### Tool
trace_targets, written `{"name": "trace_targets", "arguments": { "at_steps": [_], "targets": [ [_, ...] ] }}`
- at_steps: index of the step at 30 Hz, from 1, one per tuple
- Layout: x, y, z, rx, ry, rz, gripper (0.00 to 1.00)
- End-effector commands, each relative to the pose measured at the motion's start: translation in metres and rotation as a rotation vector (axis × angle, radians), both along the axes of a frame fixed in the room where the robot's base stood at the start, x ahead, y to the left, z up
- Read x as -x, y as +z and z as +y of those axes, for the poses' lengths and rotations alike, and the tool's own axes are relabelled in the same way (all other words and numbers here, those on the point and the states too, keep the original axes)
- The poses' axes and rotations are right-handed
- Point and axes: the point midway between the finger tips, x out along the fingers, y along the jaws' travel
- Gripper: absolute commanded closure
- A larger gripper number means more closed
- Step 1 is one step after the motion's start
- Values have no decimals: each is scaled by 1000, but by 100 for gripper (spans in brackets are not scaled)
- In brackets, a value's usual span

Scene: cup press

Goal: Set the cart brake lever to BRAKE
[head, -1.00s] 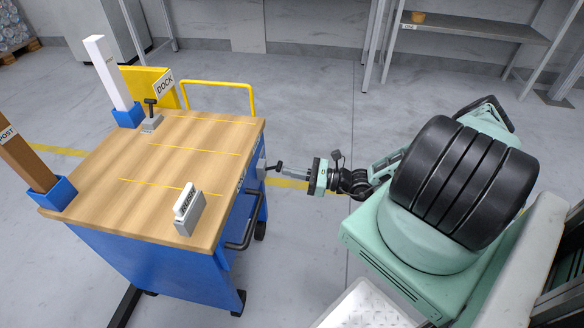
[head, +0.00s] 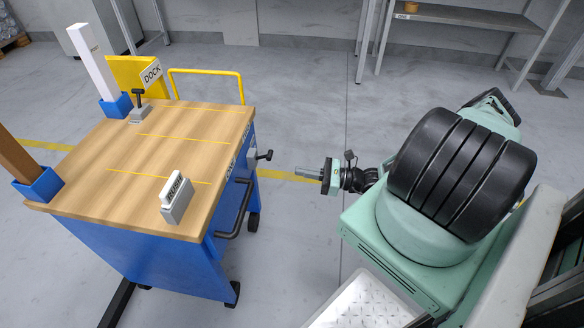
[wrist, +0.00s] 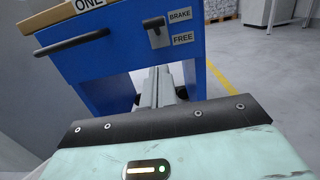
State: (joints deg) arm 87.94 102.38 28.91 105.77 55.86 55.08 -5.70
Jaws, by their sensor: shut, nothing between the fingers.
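The brake lever (head: 265,155) is a short black handle on a grey plate on the side of the blue cart (head: 160,255). In the wrist view the lever (wrist: 154,23) tilts upward, its black end about level with the upper BRAKE label (wrist: 180,15). The FREE label (wrist: 181,38) sits below that one. My gripper (head: 298,172) is shut and empty, to the right of the lever with a clear gap between them. In the wrist view my gripper's fingers (wrist: 162,75) are together, below the lever in the picture.
Floor right of the cart is clear.

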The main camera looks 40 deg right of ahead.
Motion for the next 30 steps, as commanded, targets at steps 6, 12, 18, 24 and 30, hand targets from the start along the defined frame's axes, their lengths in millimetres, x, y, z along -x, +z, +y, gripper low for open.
{"name": "trace_targets", "arguments": {
  "at_steps": [6, 12, 18, 24, 30],
  "targets": [
    [31, -5, -26, 2, -3, 2, 100],
    [44, -7, -35, 0, -1, 1, 100],
    [45, -7, -36, -1, 0, 1, 100],
    [45, -7, -36, -1, 0, 1, 100],
    [45, -7, -36, -1, 0, 1, 100]
  ]
}}
